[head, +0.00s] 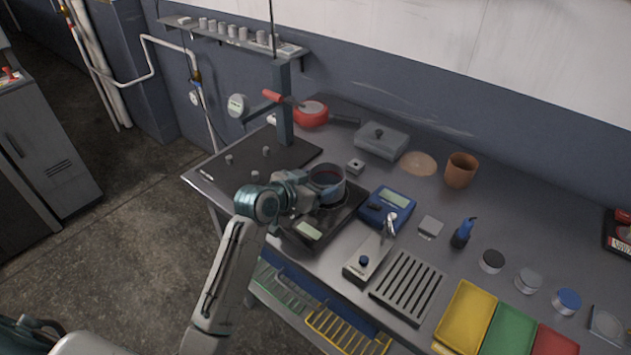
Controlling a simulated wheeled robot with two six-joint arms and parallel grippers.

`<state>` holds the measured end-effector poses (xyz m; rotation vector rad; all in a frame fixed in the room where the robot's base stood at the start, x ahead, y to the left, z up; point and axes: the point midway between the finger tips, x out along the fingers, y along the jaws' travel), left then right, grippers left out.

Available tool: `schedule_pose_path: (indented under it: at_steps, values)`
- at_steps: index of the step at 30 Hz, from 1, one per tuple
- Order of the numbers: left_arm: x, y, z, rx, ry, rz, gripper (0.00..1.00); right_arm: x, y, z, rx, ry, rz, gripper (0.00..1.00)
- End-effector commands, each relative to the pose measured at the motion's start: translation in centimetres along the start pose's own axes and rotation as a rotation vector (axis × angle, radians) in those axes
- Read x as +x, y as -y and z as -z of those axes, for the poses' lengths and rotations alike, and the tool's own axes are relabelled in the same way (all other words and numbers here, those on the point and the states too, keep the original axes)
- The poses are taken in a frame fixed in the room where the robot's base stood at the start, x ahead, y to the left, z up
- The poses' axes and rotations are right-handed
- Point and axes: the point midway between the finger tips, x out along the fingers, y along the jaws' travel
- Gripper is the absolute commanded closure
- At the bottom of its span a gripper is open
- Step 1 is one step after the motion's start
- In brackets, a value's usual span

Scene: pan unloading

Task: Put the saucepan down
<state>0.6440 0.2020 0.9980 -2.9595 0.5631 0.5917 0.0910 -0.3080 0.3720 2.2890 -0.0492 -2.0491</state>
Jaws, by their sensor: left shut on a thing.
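The saucepan looks upright, over the back part of a black scale-like device (310,229) with a pale display. I cannot tell whether its base touches that device. The gripper hides its handle and part of its wall. My right gripper is not in view.
A dark board (240,187) with small weights and a post lies left. A blue meter (385,208) stands close on the right. Behind are a red pan (311,113), a grey box (382,141) and a brown pot (461,170). A slotted rack (408,287) and coloured trays fill the front right.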

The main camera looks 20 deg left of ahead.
Motion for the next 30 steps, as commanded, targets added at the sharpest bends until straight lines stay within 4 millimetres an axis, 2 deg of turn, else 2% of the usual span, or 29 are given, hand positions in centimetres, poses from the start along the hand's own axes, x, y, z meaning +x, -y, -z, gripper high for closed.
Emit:
schedule_pose_path:
  at_steps: [4,11,12,15,25,30]
  values:
    - [0.1,0.0,-0.1,0.001,-0.004,0.000,0.65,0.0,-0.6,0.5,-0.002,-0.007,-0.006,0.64]
    - [0.2,0.0,-0.3,0.000,-0.003,0.000,0.65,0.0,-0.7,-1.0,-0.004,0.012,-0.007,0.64]
    - [0.2,0.0,-0.4,0.000,-0.001,0.000,0.18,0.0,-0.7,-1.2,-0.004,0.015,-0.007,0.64]
    - [0.2,0.0,-0.4,0.000,-0.001,0.000,0.02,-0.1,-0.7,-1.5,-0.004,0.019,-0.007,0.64]
    - [0.0,0.0,-0.1,0.001,-0.001,0.001,0.02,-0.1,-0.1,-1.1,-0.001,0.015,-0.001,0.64]
    - [-2.2,0.1,-0.4,0.004,-0.001,0.001,0.02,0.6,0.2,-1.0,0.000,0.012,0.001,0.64]
